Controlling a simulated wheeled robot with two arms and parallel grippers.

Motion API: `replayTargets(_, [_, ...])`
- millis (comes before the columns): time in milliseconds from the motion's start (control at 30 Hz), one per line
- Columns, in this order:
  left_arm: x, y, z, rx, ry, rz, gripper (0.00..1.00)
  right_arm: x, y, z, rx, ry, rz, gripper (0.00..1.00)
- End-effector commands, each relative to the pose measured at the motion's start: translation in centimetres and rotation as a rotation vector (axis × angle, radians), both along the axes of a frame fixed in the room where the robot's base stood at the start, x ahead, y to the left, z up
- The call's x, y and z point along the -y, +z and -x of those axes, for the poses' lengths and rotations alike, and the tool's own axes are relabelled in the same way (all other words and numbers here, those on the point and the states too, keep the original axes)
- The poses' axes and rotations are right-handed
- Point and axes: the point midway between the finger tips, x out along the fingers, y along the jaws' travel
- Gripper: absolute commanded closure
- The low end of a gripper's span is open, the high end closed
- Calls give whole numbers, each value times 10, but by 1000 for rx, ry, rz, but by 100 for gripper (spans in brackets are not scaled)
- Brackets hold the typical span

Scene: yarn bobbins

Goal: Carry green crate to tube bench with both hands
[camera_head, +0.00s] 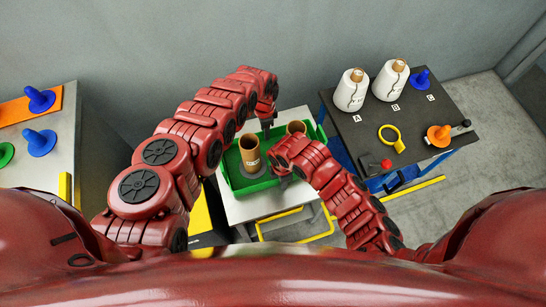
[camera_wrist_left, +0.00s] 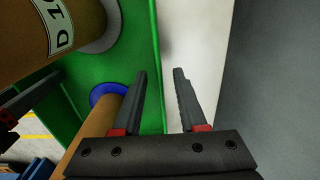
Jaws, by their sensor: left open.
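The green crate (camera_head: 262,186) stands on a small white-topped table and holds brown tubes (camera_head: 250,150), one labelled "D1" in the left wrist view. My left gripper (camera_head: 267,122) is over the crate's far side. In the left wrist view my left gripper (camera_wrist_left: 160,72) is open and empty, and the green crate's rim (camera_wrist_left: 154,40) shows between its fingers; I cannot tell whether they straddle it. My right arm reaches the crate's near right side. Its hand hides part of the crate, and its fingers do not show clearly.
The white table (camera_head: 242,212) has a yellow frame below. At right, a dark table (camera_head: 350,130) holds two white yarn cones, a yellow ring and blue and orange pieces. At left, a grey table (camera_head: 62,125) holds blue and green pieces. A grey wall is behind.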

Motion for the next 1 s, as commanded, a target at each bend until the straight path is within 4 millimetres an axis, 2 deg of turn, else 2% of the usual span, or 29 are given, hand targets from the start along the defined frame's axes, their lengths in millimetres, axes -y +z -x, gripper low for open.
replayTargets(367, [-1, -4, 1, -2, 0, -2, 59, 0, -3, 0, 1, 0, 1, 59])
replayTargets(467, [-1, -3, 1, 0, 1, -1, 73, 0, -3, 0, 1, -1, 1, 73])
replayTargets(600, [-1, -3, 1, 0, 1, -1, 98, 0, -3, 0, 1, -1, 0, 98])
replayTargets(633, [-1, -3, 1, 0, 1, -1, 100, 0, -3, 0, 1, -1, 0, 100])
replayTargets(1000, [-1, -3, 1, 0, 1, -1, 100, 0, -3, -1, 1, -1, 1, 100])
